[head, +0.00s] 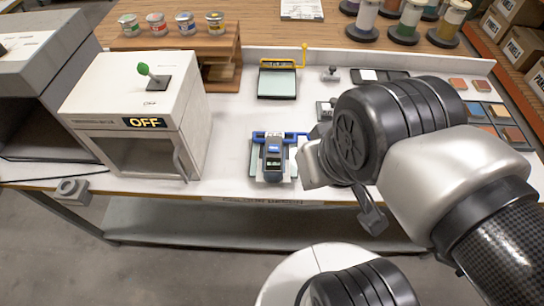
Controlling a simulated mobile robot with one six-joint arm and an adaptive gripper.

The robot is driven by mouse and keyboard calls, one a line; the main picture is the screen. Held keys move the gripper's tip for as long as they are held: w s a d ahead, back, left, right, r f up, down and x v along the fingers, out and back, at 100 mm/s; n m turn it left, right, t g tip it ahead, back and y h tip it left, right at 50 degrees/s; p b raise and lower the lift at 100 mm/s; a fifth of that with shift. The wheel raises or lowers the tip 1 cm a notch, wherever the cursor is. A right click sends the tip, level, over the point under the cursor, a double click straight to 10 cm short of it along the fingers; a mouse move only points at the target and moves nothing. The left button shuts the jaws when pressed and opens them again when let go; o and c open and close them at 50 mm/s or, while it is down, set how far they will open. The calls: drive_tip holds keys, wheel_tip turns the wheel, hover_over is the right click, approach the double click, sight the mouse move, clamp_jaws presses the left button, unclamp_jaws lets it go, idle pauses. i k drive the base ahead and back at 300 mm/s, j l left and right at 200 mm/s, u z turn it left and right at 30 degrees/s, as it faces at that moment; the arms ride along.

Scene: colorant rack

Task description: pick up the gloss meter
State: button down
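My arm comes in from the lower right and ends just right of the device. My gripper (368,212) shows only in part, as a dark finger-like piece below the arm's big black joint. It appears apart from the device. The rest of it is hidden, so its opening and anything in it cannot be told.
A white box with an OFF display (145,122) stands left of the device. A yellow-handled frame with a pale plate (277,82) lies behind it. A wooden rack (180,45) holds several small cans. Colour tiles (480,85) lie at right. White table (228,120) is bare between box and device.

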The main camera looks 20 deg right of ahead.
sight(273, 165)
drive_tip(key=i+j, duration=0.15)
drive_tip(key=j, duration=0.25)
drive_tip(key=i+j+z, duration=0.15)
drive_tip(key=j+z, duration=0.25)
drive_tip(key=j, duration=0.35)
drive_tip(key=j+z, duration=0.35)
drive_tip(key=j, duration=0.45)
drive_tip(key=z, duration=0.5)
